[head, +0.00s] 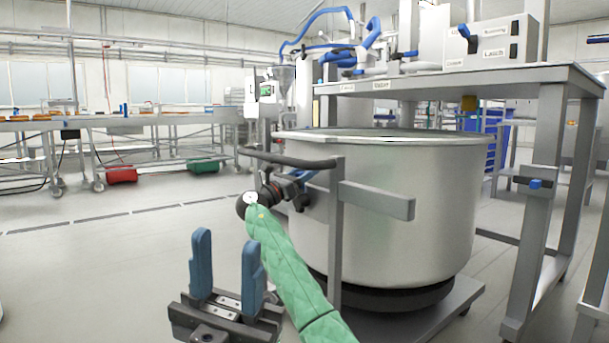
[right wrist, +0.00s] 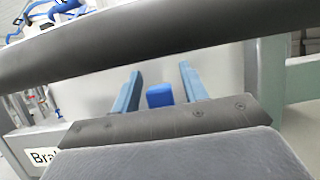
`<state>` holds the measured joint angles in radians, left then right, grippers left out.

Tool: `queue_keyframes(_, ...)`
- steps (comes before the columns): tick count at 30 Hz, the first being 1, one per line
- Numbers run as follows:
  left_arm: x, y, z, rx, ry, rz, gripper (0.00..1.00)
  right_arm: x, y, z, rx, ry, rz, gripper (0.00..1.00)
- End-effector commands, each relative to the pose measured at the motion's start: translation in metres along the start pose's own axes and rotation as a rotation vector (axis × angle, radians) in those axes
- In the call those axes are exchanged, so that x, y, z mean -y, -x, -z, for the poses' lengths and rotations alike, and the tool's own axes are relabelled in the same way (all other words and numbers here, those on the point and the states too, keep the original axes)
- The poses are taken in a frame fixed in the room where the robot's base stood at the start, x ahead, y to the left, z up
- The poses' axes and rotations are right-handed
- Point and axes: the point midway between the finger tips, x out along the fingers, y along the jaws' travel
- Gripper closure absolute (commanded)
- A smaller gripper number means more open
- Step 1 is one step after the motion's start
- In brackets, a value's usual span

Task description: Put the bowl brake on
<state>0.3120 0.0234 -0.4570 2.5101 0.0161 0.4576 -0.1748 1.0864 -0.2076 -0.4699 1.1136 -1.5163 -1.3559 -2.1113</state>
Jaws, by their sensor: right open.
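The large steel bowl (head: 390,200) stands on a low wheeled base (head: 400,315) with a grey frame and a dark handle bar (head: 290,160). In the right wrist view, a bright blue block (right wrist: 160,95), apparently the brake's grip, shows between the open blue fingers of my right gripper (right wrist: 159,90). I cannot tell whether they touch it. A plate labelled "Bra…" (right wrist: 42,158) is partly hidden at lower left. In the head view, my right gripper (head: 300,182) is small, beside the frame below the handle bar. My left gripper (head: 227,270) is open and empty, in front of the bowl.
The handle bar crosses close in front of the right wrist camera (right wrist: 150,40). A steel table (head: 470,80) with labelled boxes and blue hoses stands behind the bowl at right.

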Motion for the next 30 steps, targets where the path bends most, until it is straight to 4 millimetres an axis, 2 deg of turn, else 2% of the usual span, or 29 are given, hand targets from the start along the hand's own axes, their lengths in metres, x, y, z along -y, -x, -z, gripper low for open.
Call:
queue_keyframes(8,0.001,-0.003,0.001,-0.007,-0.003,0.005,0.64,0.0,-0.001,0.0,0.0,0.0,0.0,0.56)
queue_keyframes(15,0.002,0.002,-0.001,0.006,-0.007,-0.002,0.64,0.0,-0.001,0.0,0.0,0.0,0.0,1.0)
queue_keyframes(26,0.003,0.003,-0.003,0.022,0.001,-0.009,0.64,0.001,-0.001,-0.001,0.0,-0.014,0.005,1.0)
queue_keyframes(27,0.003,0.005,-0.005,0.034,0.004,-0.012,0.64,0.002,-0.001,-0.002,-0.001,-0.018,0.007,1.0)
queue_keyframes(30,0.004,0.034,-0.013,0.121,0.013,-0.036,0.64,0.003,-0.001,-0.002,-0.001,-0.031,0.012,1.0)
